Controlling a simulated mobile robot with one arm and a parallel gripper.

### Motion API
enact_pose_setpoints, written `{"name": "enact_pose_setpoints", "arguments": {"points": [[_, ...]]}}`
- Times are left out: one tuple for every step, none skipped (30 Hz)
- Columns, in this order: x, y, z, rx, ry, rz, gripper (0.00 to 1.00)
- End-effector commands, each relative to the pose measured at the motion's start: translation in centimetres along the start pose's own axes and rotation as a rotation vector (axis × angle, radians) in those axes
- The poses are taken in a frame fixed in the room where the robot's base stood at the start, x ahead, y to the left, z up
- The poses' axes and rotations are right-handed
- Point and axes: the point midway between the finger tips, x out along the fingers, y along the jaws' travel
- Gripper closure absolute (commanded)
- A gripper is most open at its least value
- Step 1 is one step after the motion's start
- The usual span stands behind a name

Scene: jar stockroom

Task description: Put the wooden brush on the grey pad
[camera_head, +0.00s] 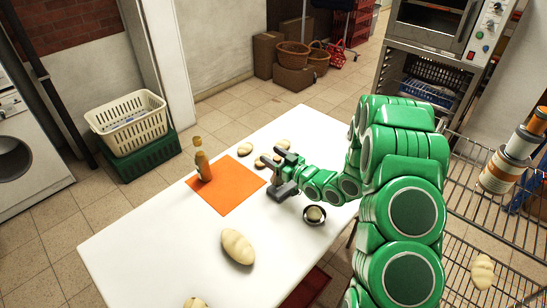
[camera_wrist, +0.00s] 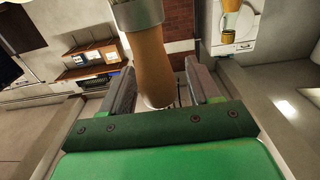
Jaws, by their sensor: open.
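I cannot make out a wooden brush for certain, and I see no grey pad. An orange pad (camera_head: 228,186) lies flat on the white table. An upright amber-brown bottle-like thing (camera_head: 203,166) with a narrow neck stands on its far left part. My gripper (camera_head: 276,176) is open over the table, just right of the orange pad and apart from the bottle-like thing. In the wrist view a brown, rounded thing with a pale upper part (camera_wrist: 150,62) shows beyond and between the open fingers (camera_wrist: 164,88); I cannot tell whether they touch it.
On the white table (camera_head: 160,235) lie pale loaf-shaped things, one large (camera_head: 238,247), several small ones behind my gripper. A small dark bowl (camera_head: 315,214) stands close to my gripper. A wire rack (camera_head: 500,220) stands right. The table's left front is mostly clear.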

Motion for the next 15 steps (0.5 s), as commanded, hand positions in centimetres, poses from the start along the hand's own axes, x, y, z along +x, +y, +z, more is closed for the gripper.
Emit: {"name": "enact_pose_setpoints", "arguments": {"points": [[-0.3, 0.1, 0.1, 0.001, -0.001, 0.001, 0.39], [-0.5, 0.1, 0.1, 0.001, -0.001, 0.002, 0.39], [-0.8, 0.1, 0.1, 0.001, -0.001, 0.002, 0.39], [-1.1, 0.1, 0.1, 0.001, -0.001, 0.003, 0.39], [-1.3, 0.1, 0.1, 0.002, -0.001, 0.003, 0.39], [-1.7, 0.1, 0.0, 0.002, -0.001, 0.003, 0.39], [-2.0, 0.1, 0.0, 0.002, 0.0, 0.003, 0.39], [-2.4, 0.1, 0.0, 0.002, 0.0, 0.003, 0.39], [-2.8, 0.1, 0.0, 0.001, 0.0, 0.003, 0.39], [-3.2, 0.1, 0.0, 0.001, 0.0, 0.003, 0.39], [-3.0, 0.1, -0.5, -0.001, 0.002, 0.0, 0.39], [-2.9, 0.1, -1.0, -0.003, 0.003, 0.0, 0.39], [-2.9, 0.1, -1.4, -0.004, 0.003, 0.0, 0.39], [-2.9, 0.1, -1.7, -0.005, 0.003, 0.0, 0.39], [-2.9, 0.1, -2.1, -0.005, 0.003, 0.0, 0.39]]}}
